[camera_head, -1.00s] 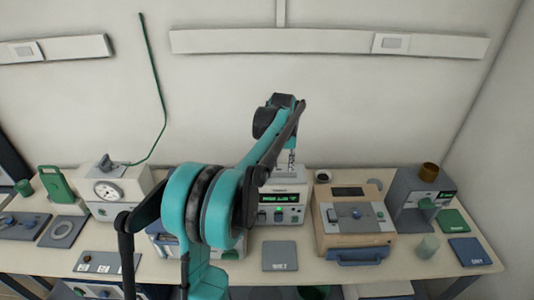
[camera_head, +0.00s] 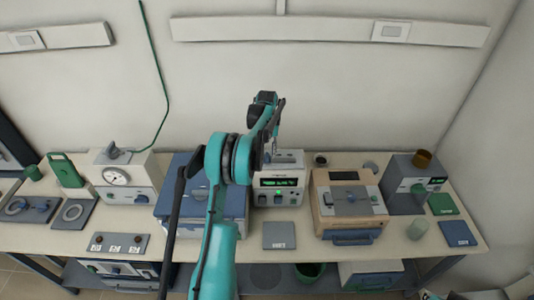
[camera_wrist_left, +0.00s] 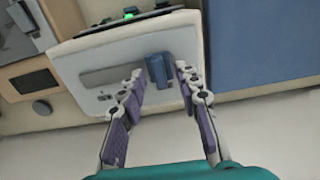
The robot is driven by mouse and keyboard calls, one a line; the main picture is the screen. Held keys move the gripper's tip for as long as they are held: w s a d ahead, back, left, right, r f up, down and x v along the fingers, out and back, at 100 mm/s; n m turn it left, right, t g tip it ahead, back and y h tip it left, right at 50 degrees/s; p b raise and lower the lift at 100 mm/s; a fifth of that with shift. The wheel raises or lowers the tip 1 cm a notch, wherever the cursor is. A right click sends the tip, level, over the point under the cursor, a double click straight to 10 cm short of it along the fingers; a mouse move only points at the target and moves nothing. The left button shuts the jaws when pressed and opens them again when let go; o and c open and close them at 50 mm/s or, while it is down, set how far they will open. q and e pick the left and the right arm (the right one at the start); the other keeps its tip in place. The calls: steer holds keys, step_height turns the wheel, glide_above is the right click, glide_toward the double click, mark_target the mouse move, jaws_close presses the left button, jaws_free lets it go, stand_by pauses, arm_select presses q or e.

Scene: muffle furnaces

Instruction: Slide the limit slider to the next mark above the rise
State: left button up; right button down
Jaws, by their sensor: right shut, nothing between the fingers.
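The white controller box (camera_head: 278,183) with a green-lit display stands mid-bench. Its limit slider is a blue knob (camera_wrist_left: 158,70) on a grey slot (camera_wrist_left: 115,74) in the white panel, seen in the left wrist view. My left gripper (camera_wrist_left: 156,72) is open, one finger on each side of the knob. A narrow gap shows at each side. In the head view my left gripper (camera_head: 272,147) hangs over the back of the box's top. The slot's marks and the display's digits are too small to read.
A blue box (camera_head: 177,200) stands left of the controller, partly behind my arm. A tan furnace (camera_head: 328,216) with a grey panel stands close on its right. A grey pad (camera_head: 279,236) lies in front. The wall is behind the bench.

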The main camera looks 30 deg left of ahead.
arm_select(q)
steer(key=shift+f, duration=0.35)
jaws_close()
steer(key=shift+w+d, duration=0.1)
steer(key=shift+d, duration=0.15)
steer(key=w+d, duration=0.1)
steer(key=d, duration=0.1)
steer(key=w+d+b, duration=0.1)
steer(key=w+d, duration=0.1)
steer(key=d, duration=0.1)
steer(key=w+d, duration=0.2)
steer(key=shift+d, duration=0.25)
steer(key=shift+w+d, duration=0.3)
